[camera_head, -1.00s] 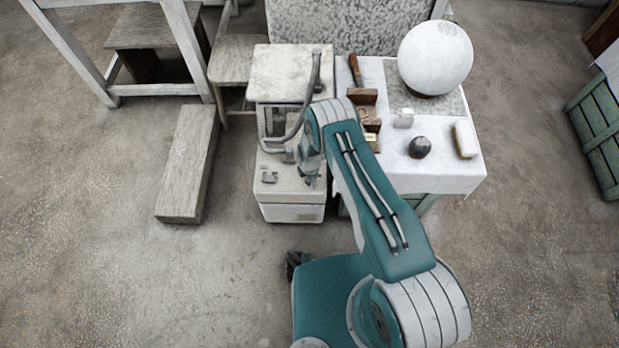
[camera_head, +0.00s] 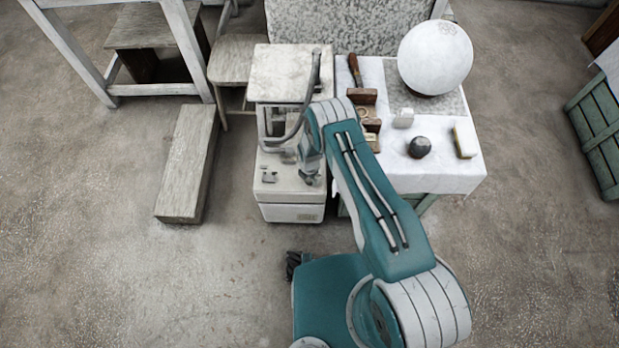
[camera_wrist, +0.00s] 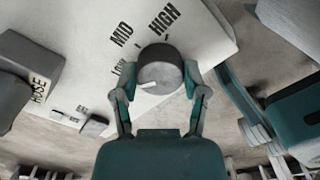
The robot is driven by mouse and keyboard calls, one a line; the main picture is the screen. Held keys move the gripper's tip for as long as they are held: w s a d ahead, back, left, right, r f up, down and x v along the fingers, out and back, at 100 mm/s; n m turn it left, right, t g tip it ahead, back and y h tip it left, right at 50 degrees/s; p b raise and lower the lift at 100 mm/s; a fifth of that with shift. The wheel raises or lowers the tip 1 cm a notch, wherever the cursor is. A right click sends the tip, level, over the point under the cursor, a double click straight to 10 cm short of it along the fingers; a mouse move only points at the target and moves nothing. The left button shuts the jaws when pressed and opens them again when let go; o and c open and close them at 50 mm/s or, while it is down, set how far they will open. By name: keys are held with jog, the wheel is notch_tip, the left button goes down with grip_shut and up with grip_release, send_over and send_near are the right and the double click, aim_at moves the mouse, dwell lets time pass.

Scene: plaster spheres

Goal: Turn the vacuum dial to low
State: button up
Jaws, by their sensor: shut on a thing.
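The vacuum unit (camera_head: 291,212) is a pale box with a grey top panel, standing left of the white-covered table. Its round grey dial (camera_wrist: 160,72) is on that panel, with the printed words LOW, MID and HIGH beside it. A white pointer mark on the dial faces the lower left in the wrist view, on the LOW side and away from MID and HIGH. My gripper (camera_wrist: 160,80) is shut on the dial, one finger on each side.
A grey block marked HOSE (camera_wrist: 38,82) and a small switch (camera_wrist: 94,126) are on the panel. A bent hose (camera_head: 316,75) rises behind my wrist. The table (camera_head: 455,182) at the right holds a white sphere (camera_head: 435,58) and a dark ball (camera_head: 420,147). Floor at the left front is clear.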

jog(key=shift+w, duration=0.1)
jog(key=o, duration=1.1)
jog(key=shift+o, duration=0.2)
notch_tip(320, 180, up, 12)
